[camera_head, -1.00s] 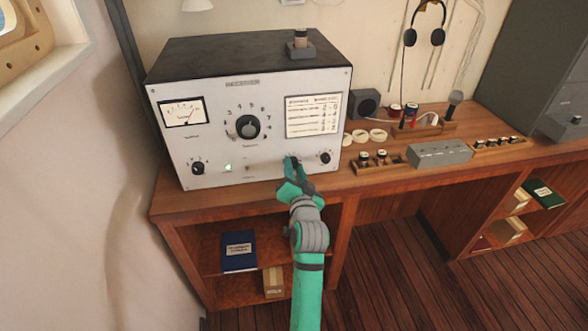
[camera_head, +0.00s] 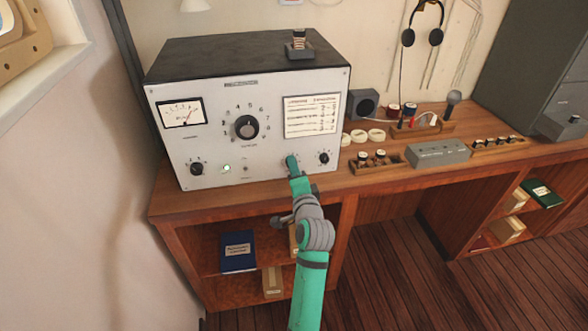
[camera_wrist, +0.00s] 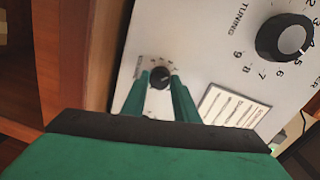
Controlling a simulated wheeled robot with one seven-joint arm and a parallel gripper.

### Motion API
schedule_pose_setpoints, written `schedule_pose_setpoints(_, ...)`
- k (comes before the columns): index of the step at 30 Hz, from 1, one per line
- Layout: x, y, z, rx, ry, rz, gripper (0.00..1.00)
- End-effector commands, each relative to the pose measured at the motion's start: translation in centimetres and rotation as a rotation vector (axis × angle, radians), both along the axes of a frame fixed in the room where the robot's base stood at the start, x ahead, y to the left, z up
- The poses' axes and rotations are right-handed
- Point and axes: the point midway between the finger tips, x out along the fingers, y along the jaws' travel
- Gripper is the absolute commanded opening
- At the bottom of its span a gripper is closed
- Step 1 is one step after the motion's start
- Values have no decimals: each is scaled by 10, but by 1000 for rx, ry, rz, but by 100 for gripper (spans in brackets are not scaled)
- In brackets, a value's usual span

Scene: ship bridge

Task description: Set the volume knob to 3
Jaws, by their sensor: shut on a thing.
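The grey-white radio receiver (camera_head: 215,150) with a black top stands on the wooden desk. In the wrist view a small black knob, which I take for the volume knob (camera_wrist: 160,77), sits between my two green fingers, with small scale marks around it. Its pointer and label are too small to read. My gripper (camera_head: 291,160) is at the lower right of the receiver's front and hides this knob in the head view. My gripper (camera_wrist: 160,80) is shut on the knob, one finger on either side.
The big tuning knob (camera_head: 246,127) and a white chart (camera_head: 312,116) are above my gripper. Another small knob (camera_head: 324,158) is close on its right. A further knob (camera_head: 196,168) and a green lamp (camera_head: 226,169) are on the left. A wooden rack (camera_head: 375,161) stands at right.

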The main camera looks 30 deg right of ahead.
Motion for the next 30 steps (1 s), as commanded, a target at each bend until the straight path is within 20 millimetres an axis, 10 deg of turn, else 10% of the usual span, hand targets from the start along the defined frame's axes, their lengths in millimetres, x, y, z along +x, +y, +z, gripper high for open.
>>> schedule_pose_setpoints(17, -1, -2, -2, 29, -5, -3, 5)
schedule_pose_setpoints(18, -2, -2, -2, 29, -5, -4, 36)
schedule_pose_setpoints(19, -2, -3, -2, 29, -5, -4, 44)
schedule_pose_setpoints(30, -5, -2, -1, 28, -7, -5, 46)
